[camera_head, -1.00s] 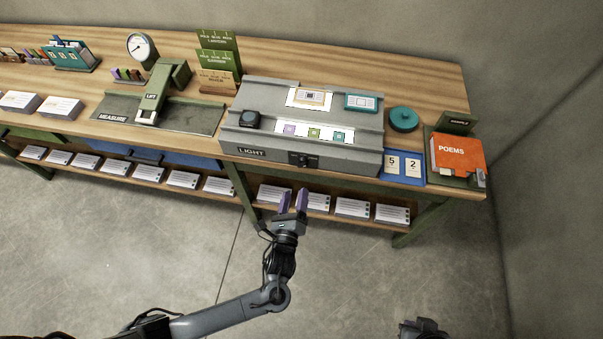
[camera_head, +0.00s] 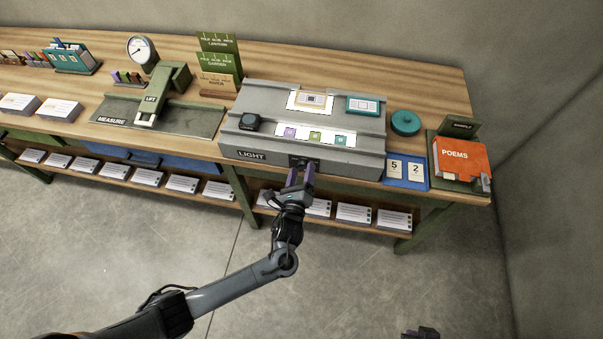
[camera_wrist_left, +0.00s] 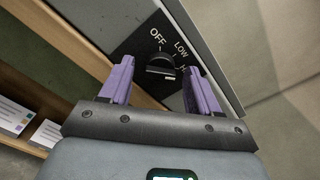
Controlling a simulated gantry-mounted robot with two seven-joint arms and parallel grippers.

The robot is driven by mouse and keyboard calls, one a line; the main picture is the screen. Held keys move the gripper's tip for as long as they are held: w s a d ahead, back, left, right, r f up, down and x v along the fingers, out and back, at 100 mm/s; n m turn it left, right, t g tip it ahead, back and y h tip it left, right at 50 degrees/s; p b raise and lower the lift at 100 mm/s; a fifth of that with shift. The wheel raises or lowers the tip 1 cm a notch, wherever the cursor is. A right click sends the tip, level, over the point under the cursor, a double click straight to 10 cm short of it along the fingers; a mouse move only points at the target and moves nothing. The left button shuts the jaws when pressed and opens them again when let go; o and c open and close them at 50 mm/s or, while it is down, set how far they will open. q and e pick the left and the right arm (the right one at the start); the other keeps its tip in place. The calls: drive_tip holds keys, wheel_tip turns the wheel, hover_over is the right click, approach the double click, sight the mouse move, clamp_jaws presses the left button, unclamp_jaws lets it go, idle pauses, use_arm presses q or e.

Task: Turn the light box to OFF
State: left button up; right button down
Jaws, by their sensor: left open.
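The grey light box (camera_head: 262,137) stands on the wooden table, with "LIGHT" on its front. Its knob (camera_wrist_left: 160,66) sits on a dark plate marked OFF, LOW and a partly hidden label beginning with H in the left wrist view. I cannot tell for certain which label the knob points at. My left gripper (camera_head: 301,176) is at the box's front, open, its purple fingers reaching toward the knob. In the left wrist view the knob lies beyond and between the left gripper's fingertips (camera_wrist_left: 157,73), with no clear contact. The right gripper (camera_head: 421,333) shows only partly at the bottom edge.
A lower shelf holds card stacks (camera_head: 354,213).

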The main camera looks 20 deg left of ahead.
use_arm(q)
drive_tip(key=c, duration=1)
drive_tip(key=shift+c, duration=0.2)
